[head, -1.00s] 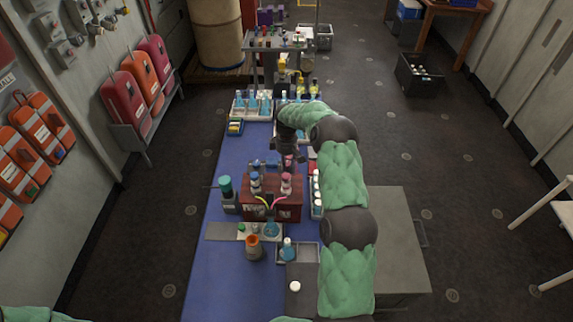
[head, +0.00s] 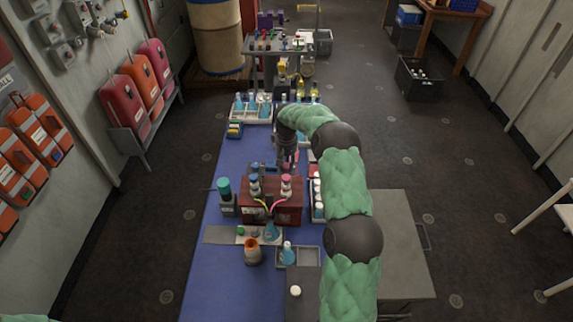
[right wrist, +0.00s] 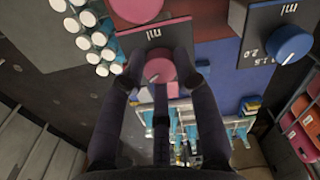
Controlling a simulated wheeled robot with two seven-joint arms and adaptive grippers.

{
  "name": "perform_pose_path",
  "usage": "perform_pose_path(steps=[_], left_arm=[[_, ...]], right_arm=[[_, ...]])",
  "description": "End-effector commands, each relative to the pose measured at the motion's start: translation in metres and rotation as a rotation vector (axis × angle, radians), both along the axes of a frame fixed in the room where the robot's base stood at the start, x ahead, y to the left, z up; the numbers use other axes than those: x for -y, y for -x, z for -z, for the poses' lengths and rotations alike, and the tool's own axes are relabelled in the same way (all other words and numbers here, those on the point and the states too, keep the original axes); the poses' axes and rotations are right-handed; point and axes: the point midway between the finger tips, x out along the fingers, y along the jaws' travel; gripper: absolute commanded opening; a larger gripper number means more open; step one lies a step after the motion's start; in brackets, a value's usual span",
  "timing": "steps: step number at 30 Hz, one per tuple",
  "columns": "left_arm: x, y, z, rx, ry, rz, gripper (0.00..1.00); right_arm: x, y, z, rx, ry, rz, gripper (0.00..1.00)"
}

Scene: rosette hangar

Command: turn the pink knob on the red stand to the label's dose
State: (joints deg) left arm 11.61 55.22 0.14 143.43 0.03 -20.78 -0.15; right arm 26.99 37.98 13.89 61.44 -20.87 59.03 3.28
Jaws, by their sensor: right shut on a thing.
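The red stand (head: 288,214) sits on the blue table, with a blue-capped bottle (head: 254,186) and a pink-capped bottle (head: 286,187) on it. My right gripper (head: 287,158) reaches down just behind these bottles. I cannot read any dose label. My left gripper is out of view.
A teal-capped bottle (head: 226,192) stands left of the stand. A rack of white-capped vials (head: 318,208) is close on the right, below my arm. The blue tabletop (head: 225,285) is clear at front left.

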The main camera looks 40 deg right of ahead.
Motion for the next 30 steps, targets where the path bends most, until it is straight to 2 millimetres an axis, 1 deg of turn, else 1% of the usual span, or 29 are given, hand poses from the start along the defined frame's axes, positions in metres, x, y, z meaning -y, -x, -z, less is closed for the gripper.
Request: perform_pose_path(steps=[9,22,23,24,25,30], left_arm=[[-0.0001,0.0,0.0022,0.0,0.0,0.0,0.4],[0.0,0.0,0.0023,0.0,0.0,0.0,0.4],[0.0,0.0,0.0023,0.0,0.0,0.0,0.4],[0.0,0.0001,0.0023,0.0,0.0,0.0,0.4],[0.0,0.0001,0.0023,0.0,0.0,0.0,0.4],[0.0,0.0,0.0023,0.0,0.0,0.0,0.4]], right_arm=[[-0.0005,-0.0002,0.0004,0.0,0.0,0.085,0.0],[-0.0004,0.0,0.0002,0.0,-0.001,0.094,0.0],[-0.0004,-0.0001,0.0002,0.0,-0.001,0.094,0.34],[-0.0004,-0.0001,0.0002,0.0,-0.001,0.094,0.45],[-0.0004,-0.0001,0.0002,0.0,-0.001,0.094,0.53],[-0.0002,-0.0001,0.0001,0.0,0.0,0.093,0.54]])
